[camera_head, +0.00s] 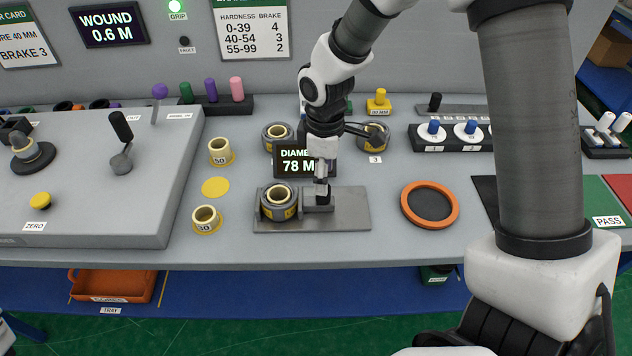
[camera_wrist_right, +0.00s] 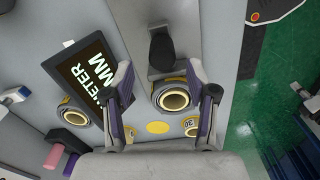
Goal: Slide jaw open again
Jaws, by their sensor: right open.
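The diameter gauge has a grey metal base plate (camera_head: 345,212) with a sliding jaw (camera_head: 317,205) on it. A wrapped roll (camera_head: 279,204) stands on the plate, left of the jaw and against or very close to it. My right gripper (camera_head: 322,178) is over the jaw, pointing down. In the right wrist view the gripper (camera_wrist_right: 160,80) has its fingers spread, with the jaw's dark handle (camera_wrist_right: 163,50) and the roll (camera_wrist_right: 173,97) showing between them. Whether a finger touches the handle I cannot tell. The diameter display (camera_head: 293,163) reads 78, partly hidden. My left gripper is not in view.
More rolls stand behind the display (camera_head: 290,175). Yellow cores (camera_head: 220,152) and a yellow disc (camera_head: 215,187) lie to the left, beside a grey machine housing (camera_head: 90,190). An orange-rimmed ring (camera_head: 429,186) lies right of the plate. The front table strip is clear.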

